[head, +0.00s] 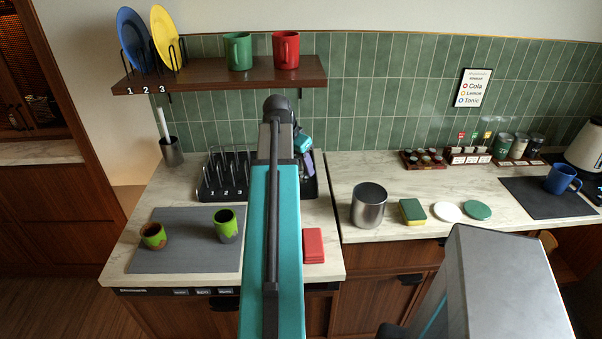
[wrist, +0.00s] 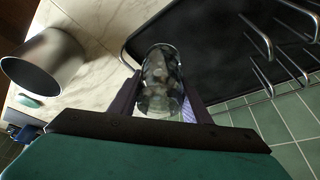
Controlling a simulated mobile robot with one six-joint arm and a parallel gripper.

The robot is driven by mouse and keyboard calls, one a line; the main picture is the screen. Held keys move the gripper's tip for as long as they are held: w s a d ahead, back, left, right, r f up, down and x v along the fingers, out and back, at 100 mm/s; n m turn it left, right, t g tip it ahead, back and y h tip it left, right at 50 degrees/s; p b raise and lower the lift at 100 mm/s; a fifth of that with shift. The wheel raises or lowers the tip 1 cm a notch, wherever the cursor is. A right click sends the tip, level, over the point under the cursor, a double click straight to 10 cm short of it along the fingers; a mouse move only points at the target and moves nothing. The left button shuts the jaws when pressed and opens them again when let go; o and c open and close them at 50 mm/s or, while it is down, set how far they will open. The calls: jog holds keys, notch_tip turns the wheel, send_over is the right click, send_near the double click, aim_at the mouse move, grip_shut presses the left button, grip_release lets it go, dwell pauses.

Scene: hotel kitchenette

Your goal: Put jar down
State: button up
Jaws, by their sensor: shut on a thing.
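The jar (wrist: 161,72) is clear glass and shows in the wrist view between the two dark fingers of my gripper (wrist: 160,92). The gripper is shut on it. The jar overlaps the rim of the black drying rack's tray (wrist: 215,35); I cannot tell whether it touches the tray or hangs above it. In the head view my gripper (head: 308,162) is partly hidden behind my arm, at the rack's right end (head: 313,186). The jar cannot be made out there.
A steel canister (head: 369,205) stands right of the rack, with a sponge (head: 412,212) beside it. Green cups (head: 228,226) stand on a grey mat (head: 185,255) at left. A red cloth (head: 313,246) lies in front. A shelf (head: 215,88) with mugs hangs above.

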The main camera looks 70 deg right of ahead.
aim_at(301, 174)
jog(key=shift+f, duration=0.15)
jog(key=shift+f+p, duration=0.45)
jog(key=shift+f, duration=1.35)
jog(key=shift+f, duration=0.1)
jog(key=o, duration=1.2)
jog(key=shift+b+v, duration=1.15)
jog(key=shift+v, duration=4.95)
jog(key=shift+s, duration=0.15)
